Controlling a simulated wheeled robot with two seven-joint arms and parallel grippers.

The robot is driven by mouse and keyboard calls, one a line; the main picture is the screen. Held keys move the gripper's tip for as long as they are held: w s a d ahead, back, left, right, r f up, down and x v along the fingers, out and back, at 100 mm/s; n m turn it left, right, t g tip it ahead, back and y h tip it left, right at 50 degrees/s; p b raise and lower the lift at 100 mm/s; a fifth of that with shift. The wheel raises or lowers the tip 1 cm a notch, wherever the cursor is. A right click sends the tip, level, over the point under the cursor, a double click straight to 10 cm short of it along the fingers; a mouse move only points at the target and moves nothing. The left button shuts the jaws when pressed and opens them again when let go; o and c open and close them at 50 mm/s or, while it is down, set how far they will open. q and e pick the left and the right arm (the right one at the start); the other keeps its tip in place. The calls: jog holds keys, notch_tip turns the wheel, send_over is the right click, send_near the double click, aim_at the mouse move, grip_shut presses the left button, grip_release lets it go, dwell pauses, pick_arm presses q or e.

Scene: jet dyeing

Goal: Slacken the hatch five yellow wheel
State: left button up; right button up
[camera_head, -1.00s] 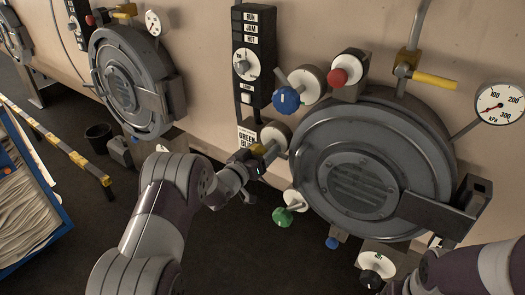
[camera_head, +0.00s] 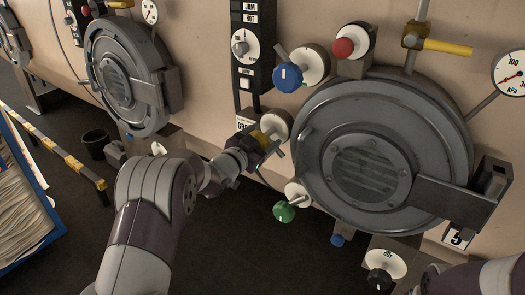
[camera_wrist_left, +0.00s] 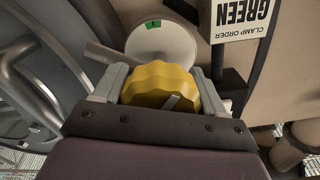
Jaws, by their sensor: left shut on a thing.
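The yellow wheel (camera_wrist_left: 160,84) sits on a pale round mount (camera_wrist_left: 160,42) with a green mark, beside the hatch. My left gripper (camera_head: 258,144) is shut on the yellow wheel, with one finger on each side of it in the left wrist view (camera_wrist_left: 160,90). In the head view the wheel (camera_head: 263,138) is mostly hidden by the gripper. The large round hatch (camera_head: 372,165) is closed, and a "5" label (camera_head: 456,238) is at its lower right. My right arm shows only in part at the lower right, and its gripper is out of view.
Around the hatch are a blue wheel (camera_head: 287,77), a red knob (camera_head: 343,47), a green wheel (camera_head: 284,211), a black wheel (camera_head: 380,279) and a yellow lever (camera_head: 448,47). A pressure gauge (camera_head: 511,74) is at right. A striped rail (camera_head: 55,150) and blue bin (camera_head: 38,232) are at left.

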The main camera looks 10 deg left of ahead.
pick_arm(q)
jog(key=m+b, duration=0.8)
jog(key=b, duration=0.1)
jog(key=m+b, duration=0.4)
jog(key=shift+f+b, duration=0.3)
jog(key=shift+b, duration=0.05)
jog(key=shift+m+b, duration=0.85)
jog(key=shift+m, duration=0.05)
jog(key=m+b, duration=0.2)
jog(key=m, duration=0.1)
jog(key=shift+m+b, duration=0.3)
jog(key=shift+b, duration=0.1)
jog(key=m+b, duration=0.2)
jog(key=m, duration=0.1)
jog(key=shift+m, duration=0.3)
jog(key=m+b, duration=0.3)
jog(key=m, duration=0.1)
jog(key=shift+m+b, duration=0.9)
jog(key=shift+m, duration=1)
jog(key=o, duration=0.8)
jog(key=shift+o, duration=0.9)
jog(key=shift+r, duration=0.15)
